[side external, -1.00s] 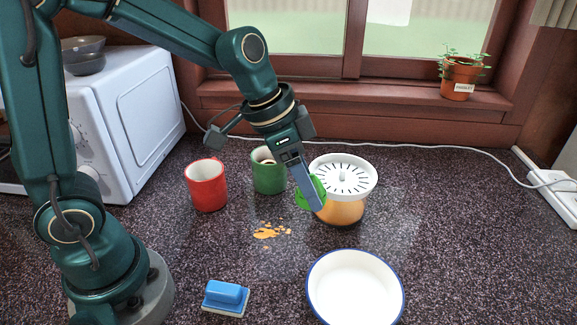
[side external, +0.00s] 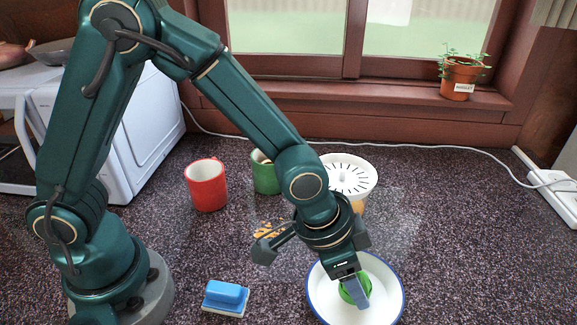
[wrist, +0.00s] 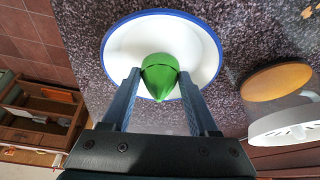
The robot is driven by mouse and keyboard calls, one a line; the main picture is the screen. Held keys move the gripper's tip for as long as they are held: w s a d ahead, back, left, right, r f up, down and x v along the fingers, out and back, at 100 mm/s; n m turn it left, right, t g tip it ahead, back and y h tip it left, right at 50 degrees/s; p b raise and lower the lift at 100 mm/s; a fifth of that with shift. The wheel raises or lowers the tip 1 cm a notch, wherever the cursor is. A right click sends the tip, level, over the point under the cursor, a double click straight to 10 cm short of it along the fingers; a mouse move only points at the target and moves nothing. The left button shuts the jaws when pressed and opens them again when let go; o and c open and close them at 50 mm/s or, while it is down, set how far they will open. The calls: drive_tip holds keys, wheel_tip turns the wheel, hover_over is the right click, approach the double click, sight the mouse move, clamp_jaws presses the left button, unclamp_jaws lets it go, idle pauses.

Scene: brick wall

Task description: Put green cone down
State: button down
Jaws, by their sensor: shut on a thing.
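The green cone (wrist: 160,76) is between my gripper's two fingers in the wrist view, its pointed end toward the palm. In the side view the green cone (side external: 352,290) is partly hidden by my gripper (side external: 357,296). My gripper (wrist: 160,82) is shut on the cone and points down inside the rim of the white bowl with a blue rim (side external: 398,290). The bowl (wrist: 118,45) lies behind the cone in the wrist view. I cannot tell whether the cone touches the bowl's floor.
A juicer with a white slotted top (side external: 348,174) stands behind my arm. A red mug (side external: 206,186) and a green mug (side external: 265,176) stand left of it. Orange spill pieces (side external: 268,230) lie on the counter. A blue sponge or brush (side external: 226,296) lies left of the bowl.

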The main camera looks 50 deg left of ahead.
drive_tip(key=shift+f, duration=0.75)
drive_tip(key=shift+f, duration=0.15)
drive_tip(key=shift+c, duration=0.8)
unclamp_jaws()
drive_tip(key=v, duration=1.2)
drive_tip(key=s+a+r+n+y, duration=0.1)
drive_tip(key=s+a+r+n, duration=0.1)
drive_tip(key=a, duration=0.5)
drive_tip(key=s+a+r+n+t+y, duration=0.1)
drive_tip(key=s+a+n, duration=0.3)
drive_tip(key=a, duration=0.3)
drive_tip(key=shift+s+a+r+t, duration=0.3)
drive_tip(key=shift+s+a+r, duration=0.1)
drive_tip(key=shift+s, duration=0.5)
